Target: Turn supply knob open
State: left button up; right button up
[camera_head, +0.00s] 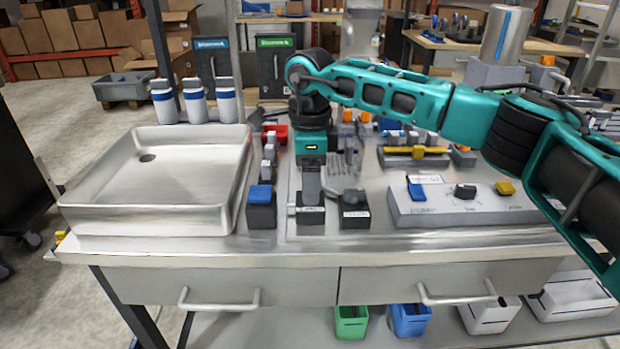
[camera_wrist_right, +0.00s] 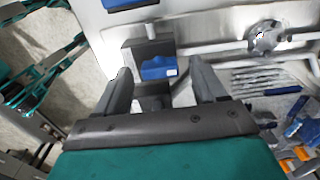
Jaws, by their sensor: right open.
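My right gripper (camera_head: 311,192) points down over the middle of several small dark blocks at the front of the bench. In the right wrist view, my right gripper (camera_wrist_right: 160,95) is open. Its two fingers stand either side of a blue knob (camera_wrist_right: 157,68) on a dark block (camera_wrist_right: 135,48). I cannot tell whether the fingers touch the knob. The head view shows the block's front face (camera_head: 310,216), but the gripper hides its top. No label reading "supply" is legible. My left gripper is in neither view.
A blue-topped block (camera_head: 261,208) stands left and a dark block (camera_head: 354,212) stands right of the gripper. A grey panel (camera_head: 440,207) with blue, black and yellow controls lies farther right. A steel sink (camera_head: 190,215) fills the left side. Drawer handles (camera_head: 220,300) project at the front.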

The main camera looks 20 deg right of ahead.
notch_tip(320, 180, up, 13)
jog(key=shift+f, duration=0.2)
dwell(0.4)
